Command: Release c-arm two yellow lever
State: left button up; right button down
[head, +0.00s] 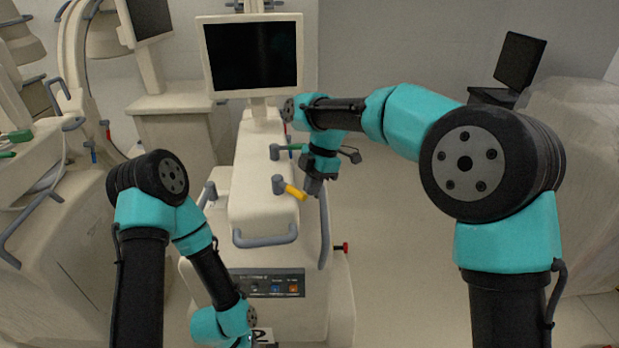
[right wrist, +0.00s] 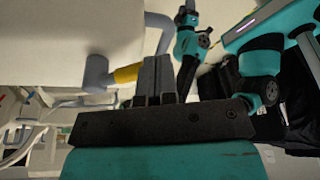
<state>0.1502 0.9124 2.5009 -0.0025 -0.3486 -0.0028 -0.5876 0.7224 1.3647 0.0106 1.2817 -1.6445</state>
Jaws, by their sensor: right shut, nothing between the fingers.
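The yellow lever (head: 295,192) sticks out from a grey knob (head: 278,185) on top of the cream c-arm cart (head: 262,213), pointing right and toward me. My right gripper (head: 313,188) is shut and empty, just right of the lever's tip. In the right wrist view the closed fingers (right wrist: 158,78) stand beside the yellow lever (right wrist: 127,73), close to its end; I cannot tell whether they touch it. My left arm is low at the left, and its gripper is out of view below the picture.
Another c-arm stands at left; covered equipment (head: 572,130) stands at right.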

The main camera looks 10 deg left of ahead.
jog(key=w+d+v, duration=0.1)
jog(key=v, duration=1)
jog(key=shift+w+d, duration=0.2)
jog(key=shift+d, duration=0.25)
jog(key=s+d+f+m, duration=0.1)
jog(key=d+f+m, duration=0.3)
jog(key=f, duration=0.8)
jog(key=d+f+m+t+y, duration=0.1)
jog(key=d+f+m, duration=0.35)
jog(key=f, duration=0.75)
jog(key=s+d+f+m, duration=0.1)
jog(key=d+f+m, duration=0.35)
jog(key=f, duration=0.65)
jog(key=s+d+f+m+t, duration=0.1)
jog(key=s+d+f+m, duration=0.55)
jog(key=s+f, duration=0.55)
jog(key=s+d+f+m, duration=0.2)
jog(key=s+m, duration=0.2)
jog(key=s, duration=0.2)
jog(key=s+d+f+m+t, duration=0.1)
jog(key=s+d+f+m, duration=0.2)
jog(key=s, duration=0.4)
jog(key=shift+f+m, duration=0.25)
jog(key=shift+m, duration=0.4)
jog(key=shift+s+d, duration=0.1)
